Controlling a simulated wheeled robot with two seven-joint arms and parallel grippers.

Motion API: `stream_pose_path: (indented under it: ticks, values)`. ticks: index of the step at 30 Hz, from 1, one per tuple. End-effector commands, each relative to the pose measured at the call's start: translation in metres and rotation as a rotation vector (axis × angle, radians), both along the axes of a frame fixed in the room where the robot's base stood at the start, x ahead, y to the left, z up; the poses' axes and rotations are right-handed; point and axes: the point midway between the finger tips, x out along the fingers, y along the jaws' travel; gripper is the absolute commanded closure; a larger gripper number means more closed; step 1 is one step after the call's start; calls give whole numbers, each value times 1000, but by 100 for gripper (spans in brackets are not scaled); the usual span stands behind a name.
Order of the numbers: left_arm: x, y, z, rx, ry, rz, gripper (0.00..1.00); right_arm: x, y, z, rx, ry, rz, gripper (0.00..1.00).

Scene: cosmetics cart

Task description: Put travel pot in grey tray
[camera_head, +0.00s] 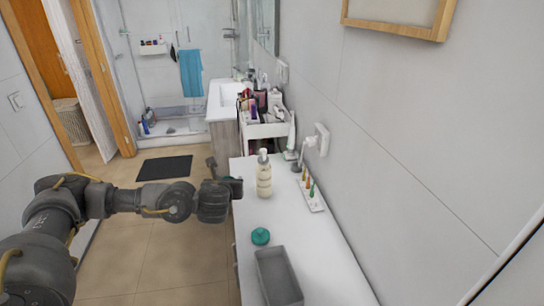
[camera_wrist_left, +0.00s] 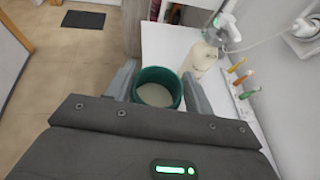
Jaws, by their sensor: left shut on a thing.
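The travel pot (camera_wrist_left: 156,90) is a round green pot with pale contents, seen from above in the left wrist view. My left gripper (camera_wrist_left: 160,86) is shut on it, one finger on each side. In the head view my left gripper (camera_head: 236,188) is at the left edge of the white counter, and I cannot make out the pot there. The grey tray (camera_head: 266,285) is an open rectangular tray at the near end of the counter. A small teal round piece (camera_head: 260,236) lies just beyond it. My right gripper is not in view.
A cream pump bottle (camera_head: 264,176) stands on the white counter (camera_head: 298,236), right of my left gripper. A white holder with several coloured sticks (camera_head: 311,194) lies by the wall. A loaded cosmetics cart (camera_head: 262,130) stands beyond. The counter right of the tray is clear.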

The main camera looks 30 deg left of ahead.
Motion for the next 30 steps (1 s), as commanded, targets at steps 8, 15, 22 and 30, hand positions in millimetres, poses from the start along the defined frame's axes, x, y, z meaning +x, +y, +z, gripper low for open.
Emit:
stream_pose_path:
  ticks: [8,15,22,30]
  values:
    - [2,-8,3,1,-3,-14,75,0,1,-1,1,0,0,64]
    - [6,-60,25,10,-16,-106,75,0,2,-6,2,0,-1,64]
    - [-3,-136,65,10,-22,-260,75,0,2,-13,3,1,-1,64]
    - [-24,-184,97,-3,-7,-407,75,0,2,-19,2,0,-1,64]
